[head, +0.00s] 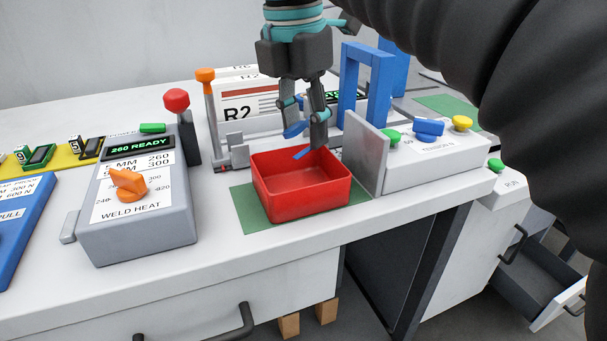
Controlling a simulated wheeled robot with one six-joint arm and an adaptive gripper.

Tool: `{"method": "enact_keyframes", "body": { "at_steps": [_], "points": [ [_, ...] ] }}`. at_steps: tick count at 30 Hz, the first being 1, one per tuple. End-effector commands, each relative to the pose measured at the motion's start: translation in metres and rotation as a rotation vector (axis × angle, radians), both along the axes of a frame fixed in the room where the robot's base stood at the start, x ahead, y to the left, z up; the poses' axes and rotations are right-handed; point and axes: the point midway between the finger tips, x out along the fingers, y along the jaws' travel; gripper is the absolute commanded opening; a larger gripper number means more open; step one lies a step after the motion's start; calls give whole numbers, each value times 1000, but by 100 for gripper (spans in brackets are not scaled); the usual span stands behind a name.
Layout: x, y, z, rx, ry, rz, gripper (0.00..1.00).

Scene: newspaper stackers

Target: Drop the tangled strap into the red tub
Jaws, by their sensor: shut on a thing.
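The red tub (303,201) stands on a green mat on the white bench, and the part of its inside that shows looks empty. My gripper (305,132) points down above the back part of the tub. It is shut on a blue piece, which I take to be the tangled strap (301,153). One end of the strap shows below the fingers over the tub, and another bit shows beside the left finger. The rest of the strap is hidden by the fingers.
A grey weld heat box (135,205) stands left of the tub. A grey upright plate (365,153) and a blue frame (366,85) stand close on the right. Orange-topped (205,75) and red-topped (176,100) posts rise behind left. An open drawer (535,285) is at lower right.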

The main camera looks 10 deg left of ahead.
Motion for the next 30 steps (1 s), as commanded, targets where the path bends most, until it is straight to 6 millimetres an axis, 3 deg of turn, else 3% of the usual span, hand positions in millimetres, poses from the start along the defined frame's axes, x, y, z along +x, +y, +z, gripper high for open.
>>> {"method": "enact_keyframes", "body": {
  "at_steps": [7, 19, 20, 23, 30],
  "points": [
    [1, -1, -22, 0, 0, -3, 25],
    [1, -1, -26, 0, 0, -4, 25],
    [1, -1, -26, 0, 0, -4, 48],
    [1, -1, -26, 0, 0, -4, 70],
    [1, -1, -26, 0, 0, -4, 70]
  ]
}}
